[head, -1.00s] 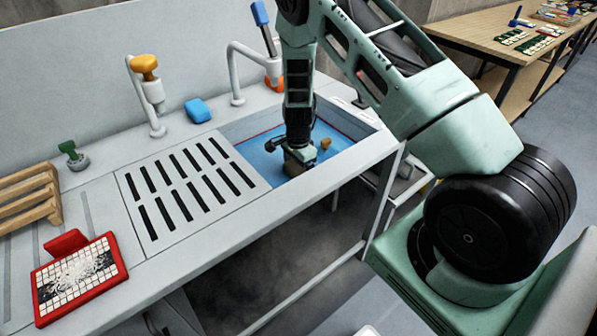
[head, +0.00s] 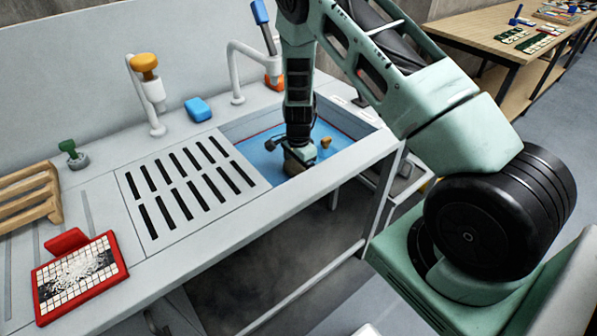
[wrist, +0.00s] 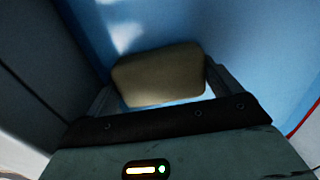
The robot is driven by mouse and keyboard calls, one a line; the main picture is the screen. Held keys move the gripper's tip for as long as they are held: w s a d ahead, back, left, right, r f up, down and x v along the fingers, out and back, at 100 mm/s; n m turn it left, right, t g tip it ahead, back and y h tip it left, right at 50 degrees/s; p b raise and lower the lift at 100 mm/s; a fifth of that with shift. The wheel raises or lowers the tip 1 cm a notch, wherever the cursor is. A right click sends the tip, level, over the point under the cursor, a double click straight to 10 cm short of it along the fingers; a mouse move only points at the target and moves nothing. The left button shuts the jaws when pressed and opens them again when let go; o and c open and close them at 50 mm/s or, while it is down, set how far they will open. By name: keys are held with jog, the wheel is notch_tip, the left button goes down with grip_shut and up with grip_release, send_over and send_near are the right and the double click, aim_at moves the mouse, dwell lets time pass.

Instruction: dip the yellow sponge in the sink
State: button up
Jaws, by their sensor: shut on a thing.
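My gripper (head: 298,165) is down inside the sink (head: 340,168), whose inside is blue with a thin red line along the upper wall. The wrist view shows my gripper (wrist: 160,98) shut on a dull yellow-brown block, the sponge (wrist: 158,74), with a finger at each side. The sponge looks dark in the shade. In the head view the sponge (head: 292,167) is mostly hidden by my gripper. It is low in the sink, against or in the blue; I cannot tell how deep it sits.
A small orange piece (head: 326,142) shows in the sink beside my gripper. A slotted drainboard (head: 160,178) adjoins the sink on the left. Two white taps stand behind, one with an orange top (head: 144,64). A blue block (head: 198,109) and red-framed mosaic panel (head: 118,266) are on the counter.

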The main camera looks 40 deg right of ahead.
aim_at(295, 168)
jog(key=shift+a, duration=0.1)
jog(key=shift+a, duration=0.65)
jog(key=shift+r, duration=0.1)
notch_tip(295, 168, up, 16)
jog(key=p, duration=1.2)
dwell(0.5)
